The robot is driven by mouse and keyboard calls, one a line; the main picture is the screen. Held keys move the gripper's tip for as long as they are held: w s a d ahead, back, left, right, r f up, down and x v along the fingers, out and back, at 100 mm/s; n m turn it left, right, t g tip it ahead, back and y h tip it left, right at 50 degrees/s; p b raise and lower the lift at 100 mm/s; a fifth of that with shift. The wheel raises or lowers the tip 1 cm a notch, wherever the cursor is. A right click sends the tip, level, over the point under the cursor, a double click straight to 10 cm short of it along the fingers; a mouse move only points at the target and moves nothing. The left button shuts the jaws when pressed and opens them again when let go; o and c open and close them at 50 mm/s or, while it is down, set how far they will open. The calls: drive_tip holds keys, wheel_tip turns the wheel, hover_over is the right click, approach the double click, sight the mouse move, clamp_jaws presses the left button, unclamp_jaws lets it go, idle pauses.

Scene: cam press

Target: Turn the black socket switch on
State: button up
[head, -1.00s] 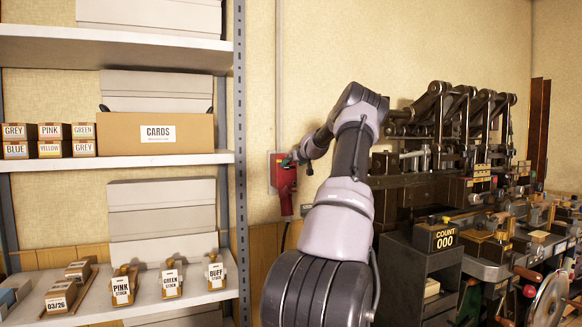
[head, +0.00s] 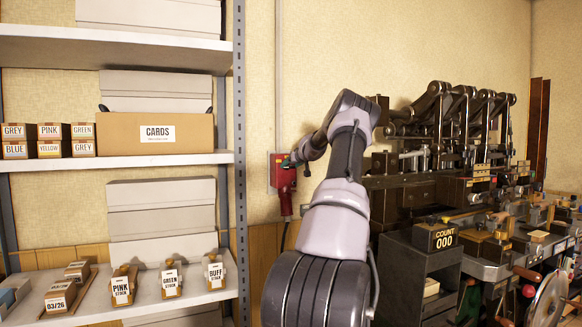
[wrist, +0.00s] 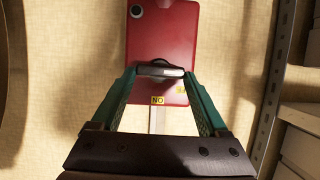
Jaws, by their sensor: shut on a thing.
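The red socket box (head: 277,174) is on the wall between the shelf rack and the machine. It also shows as a red plate (wrist: 160,28) in the wrist view. Its black switch (wrist: 160,69) is a dark bar on a round base, lying crosswise in that view. My gripper (wrist: 161,72) has its green fingers shut on the two ends of this switch. In the head view my gripper (head: 290,162) is at the box, small and partly hidden by my wrist. A yellow label (wrist: 157,100) that seems to read "NO" is beside the switch.
A metal shelf rack (head: 240,130) with boxes stands close to the left of the socket. A large dark machine (head: 420,187) stands to the right of my arm. A red plug (head: 286,200) with a dark cable hangs at the socket.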

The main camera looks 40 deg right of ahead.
drive_tip(key=m+t+y, duration=0.1)
drive_tip(key=m, duration=0.2)
drive_tip(key=d+m+t+y, duration=0.1)
drive_tip(key=m+y, duration=0.1)
drive_tip(key=m, duration=0.1)
drive_tip(key=f+m+y, duration=0.1)
drive_tip(key=m+y, duration=0.1)
drive_tip(key=m, duration=0.1)
drive_tip(key=shift+s+d+t, duration=0.2)
drive_tip(key=shift+t, duration=0.2)
drive_tip(key=shift+f+m+t+y, duration=0.2)
drive_tip(key=shift+m+t, duration=0.25)
drive_tip(key=shift+m, duration=0.65)
drive_tip(key=shift+f+m+t+y, duration=0.15)
drive_tip(key=shift+m+t, duration=0.3)
drive_tip(key=shift+m, duration=0.65)
drive_tip(key=shift+r, duration=0.1)
drive_tip(key=o, duration=1.2)
drive_tip(key=shift+o, duration=0.2)
drive_tip(key=shift+r, duration=0.1)
